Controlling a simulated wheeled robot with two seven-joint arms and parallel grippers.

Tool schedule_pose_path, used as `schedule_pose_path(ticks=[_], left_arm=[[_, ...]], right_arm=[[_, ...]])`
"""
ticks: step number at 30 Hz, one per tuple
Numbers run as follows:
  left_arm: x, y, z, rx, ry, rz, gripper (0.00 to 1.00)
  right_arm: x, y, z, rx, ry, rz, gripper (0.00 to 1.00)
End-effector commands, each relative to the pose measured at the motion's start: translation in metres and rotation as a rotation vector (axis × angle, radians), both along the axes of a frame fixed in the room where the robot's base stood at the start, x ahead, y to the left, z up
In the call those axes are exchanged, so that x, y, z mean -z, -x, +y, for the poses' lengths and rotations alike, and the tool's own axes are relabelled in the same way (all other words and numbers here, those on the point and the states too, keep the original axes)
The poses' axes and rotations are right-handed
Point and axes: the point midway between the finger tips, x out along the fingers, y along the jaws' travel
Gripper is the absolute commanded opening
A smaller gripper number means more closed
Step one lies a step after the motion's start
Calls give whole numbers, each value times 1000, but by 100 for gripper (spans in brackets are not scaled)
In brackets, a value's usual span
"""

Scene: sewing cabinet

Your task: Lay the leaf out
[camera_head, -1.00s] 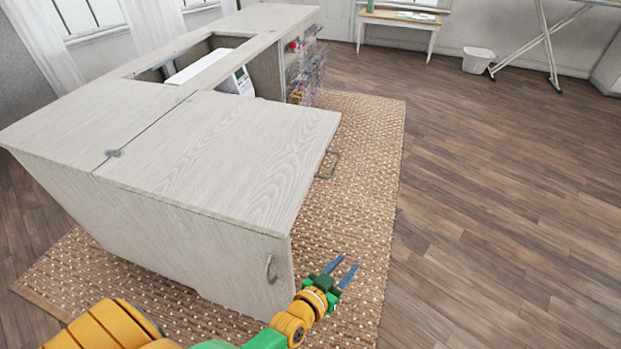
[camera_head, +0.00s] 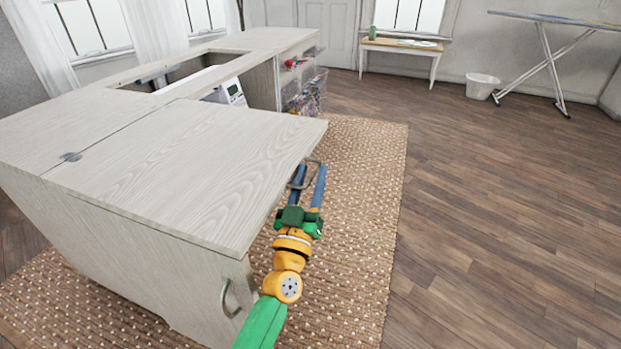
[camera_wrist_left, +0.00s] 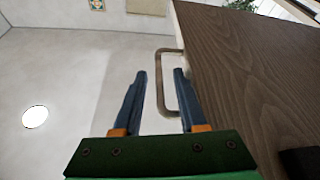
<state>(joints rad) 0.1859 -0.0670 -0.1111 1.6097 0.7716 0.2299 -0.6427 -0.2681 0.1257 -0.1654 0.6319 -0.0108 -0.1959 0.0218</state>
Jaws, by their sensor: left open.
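The leaf (camera_head: 190,165) is a pale wood-grain panel joined by a hinge (camera_head: 70,157) to the sewing cabinet (camera_head: 60,120). It looks about level with the cabinet top. A metal loop handle (camera_head: 316,172) sits at the leaf's right edge; it also shows in the left wrist view (camera_wrist_left: 158,85), beside the dark wood-grain panel face (camera_wrist_left: 235,75). My left gripper (camera_head: 310,168) is open at this handle. In the left wrist view, the handle's bar appears between the two blue fingers (camera_wrist_left: 160,71); contact cannot be told. My right gripper is not in view.
A second handle (camera_head: 228,298) is on the cabinet's front panel. A white sewing machine (camera_head: 228,92) sits in the cabinet opening. Clear bins (camera_head: 305,92) stand at its far end.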

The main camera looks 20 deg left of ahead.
Motion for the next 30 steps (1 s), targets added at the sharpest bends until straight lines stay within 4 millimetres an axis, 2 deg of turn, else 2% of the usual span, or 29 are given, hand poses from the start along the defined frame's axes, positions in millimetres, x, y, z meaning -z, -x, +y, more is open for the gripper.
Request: schedule_pose_path(ticks=[4,5,9,30], left_arm=[[0,0,0,0,0,1,41],[0,0,0,0,0,1,38],[0,0,0,0,-1,1,0],[1,0,0,0,-2,2,0]], right_arm=[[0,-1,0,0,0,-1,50],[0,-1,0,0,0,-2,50],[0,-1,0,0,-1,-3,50],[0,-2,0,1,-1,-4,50]])
